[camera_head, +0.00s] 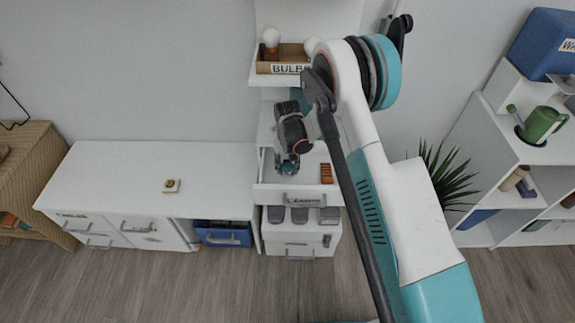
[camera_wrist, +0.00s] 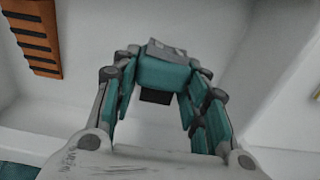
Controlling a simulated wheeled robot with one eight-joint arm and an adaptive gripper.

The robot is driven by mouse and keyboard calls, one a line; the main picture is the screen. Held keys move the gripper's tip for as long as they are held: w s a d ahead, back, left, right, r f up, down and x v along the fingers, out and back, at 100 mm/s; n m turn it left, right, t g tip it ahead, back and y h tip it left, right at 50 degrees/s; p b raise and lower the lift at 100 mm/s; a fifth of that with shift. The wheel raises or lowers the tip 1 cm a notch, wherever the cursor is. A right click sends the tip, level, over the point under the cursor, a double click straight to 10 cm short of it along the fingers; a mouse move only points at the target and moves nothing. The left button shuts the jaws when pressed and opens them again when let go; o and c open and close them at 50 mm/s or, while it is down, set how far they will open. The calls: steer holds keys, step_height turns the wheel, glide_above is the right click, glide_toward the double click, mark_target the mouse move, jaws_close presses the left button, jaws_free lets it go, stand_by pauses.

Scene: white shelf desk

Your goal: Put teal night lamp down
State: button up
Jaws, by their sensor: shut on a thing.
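My gripper (camera_head: 288,160) points down into an open white drawer (camera_head: 262,181) labelled as lamps, in the head view. In the wrist view my gripper (camera_wrist: 160,80) is shut on the teal night lamp (camera_wrist: 165,72), a small teal block with a grey end and a dark part below. The lamp sits between the fingertips, over the pale drawer interior. In the head view the lamp is too small to separate clearly from the teal gripper fingers. Whether it touches the drawer floor I cannot tell.
An orange slotted object (camera_head: 326,173) lies in the drawer's right part; it also shows in the wrist view (camera_wrist: 36,45). A box of bulbs (camera_head: 279,67) stands on the shelf above. A small yellowish item (camera_head: 171,185) lies on the otherwise clear white desk (camera_head: 125,170).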

mark_target(288, 163)
steer(key=o, duration=1.1)
steer(key=shift+f, duration=0.1)
steer(key=shift+c, duration=0.2)
step_height(288, 163, up, 12)
steer(key=p, duration=0.4)
steer(key=shift+r, duration=0.2)
